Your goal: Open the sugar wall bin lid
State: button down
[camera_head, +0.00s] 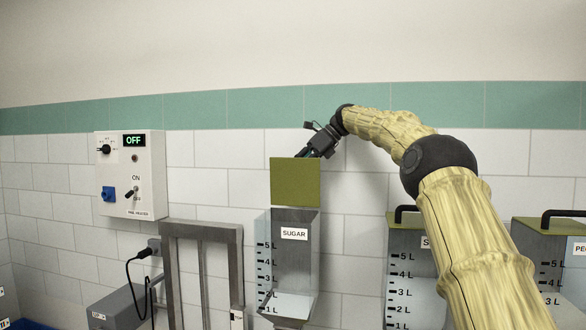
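The sugar wall bin (293,255) hangs on the tiled wall in the middle of the head view, with a "SUGAR" label and a litre scale. Its olive-green lid (295,182) stands up roughly vertical above the bin, its flat face toward the camera, so the lid is raised open. My gripper (312,153) is at the lid's upper right edge, coming down from the upper right. Its fingertips are partly hidden behind the lid. I cannot tell whether it touches the lid or how far its fingers are apart. The lid's handle is not visible.
Two more bins with olive lids and black handles, one in the middle right (407,270) and one at the far right (548,262), are closed. A control box (131,190) reading "OFF" is on the left wall. A grey metal frame (202,232) stands left of the sugar bin.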

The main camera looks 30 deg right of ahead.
jog(key=shift+f, duration=0.3)
jog(key=c, duration=1.7)
grip_release()
jog(key=shift+w+d, duration=0.1)
jog(key=shift+r, duration=0.1)
jog(key=shift+d+r, duration=0.15)
jog(key=shift+r, duration=0.15)
jog(key=v, duration=0.6)
jog(key=shift+s+d, duration=0.2)
jog(key=shift+d, duration=0.15)
jog(key=shift+r, duration=0.1)
